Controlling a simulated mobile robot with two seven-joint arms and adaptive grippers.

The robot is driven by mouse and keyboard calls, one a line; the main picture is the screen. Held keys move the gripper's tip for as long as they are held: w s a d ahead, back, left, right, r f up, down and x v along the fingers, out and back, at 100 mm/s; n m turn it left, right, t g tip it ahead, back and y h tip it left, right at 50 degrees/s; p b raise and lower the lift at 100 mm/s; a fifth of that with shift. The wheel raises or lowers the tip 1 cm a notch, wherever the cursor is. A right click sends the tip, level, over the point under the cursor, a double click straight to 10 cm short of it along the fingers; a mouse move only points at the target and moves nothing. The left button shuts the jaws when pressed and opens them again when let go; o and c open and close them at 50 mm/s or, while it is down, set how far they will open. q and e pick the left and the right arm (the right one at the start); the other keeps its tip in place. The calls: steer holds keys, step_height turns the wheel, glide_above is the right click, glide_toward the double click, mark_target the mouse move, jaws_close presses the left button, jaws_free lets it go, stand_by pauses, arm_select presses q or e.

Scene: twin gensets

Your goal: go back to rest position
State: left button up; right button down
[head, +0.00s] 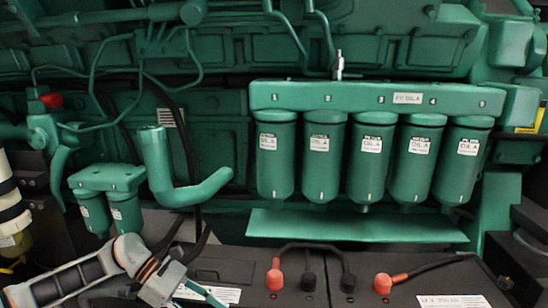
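My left arm comes in at the bottom left, low over the dark battery tops. Its gripper (195,296) is at the bottom edge and partly cut off. I cannot tell whether its fingers are open or shut, or whether anything is between them. My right gripper is not in view. The green engine (220,110) fills the background, apart from the gripper.
Several green oil filters (323,160) hang from a numbered header (380,97) above a green shelf (350,226). Two smaller filters (124,211) and a curved pipe (160,165) are at left. Batteries with red terminals (382,283) and cables lie in front.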

arm_select(q)
steer(key=s+d+r+n+t+h+p, duration=0.1)
steer(key=s+d+r+n+t+h, duration=0.25)
steer(key=d+n, duration=0.5)
steer(key=s+d+r+n+t+h+p, duration=0.15)
steer(key=d+n+t+h, duration=0.25)
steer(key=d+n+t, duration=0.45)
steer(key=s+a+f+n+t+y+p, duration=0.15)
steer(key=s+a+f+n+y, duration=0.4)
steer(key=n, duration=0.85)
steer(key=s+a+f+n+t+y, duration=0.25)
steer(key=a+f+n+y, duration=0.6)
steer(key=n, duration=0.55)
steer(key=s+a+f+n+g+y, duration=0.1)
steer(key=s+a+f+n+g, duration=0.2)
steer(key=s+a+f+n, duration=0.3)
steer(key=s+a+f, duration=0.2)
steer(key=s, duration=0.2)
steer(key=shift+s+a+n+y+p, duration=0.15)
steer(key=shift+s+n+y+p, duration=0.15)
steer(key=shift+y+p, duration=0.1)
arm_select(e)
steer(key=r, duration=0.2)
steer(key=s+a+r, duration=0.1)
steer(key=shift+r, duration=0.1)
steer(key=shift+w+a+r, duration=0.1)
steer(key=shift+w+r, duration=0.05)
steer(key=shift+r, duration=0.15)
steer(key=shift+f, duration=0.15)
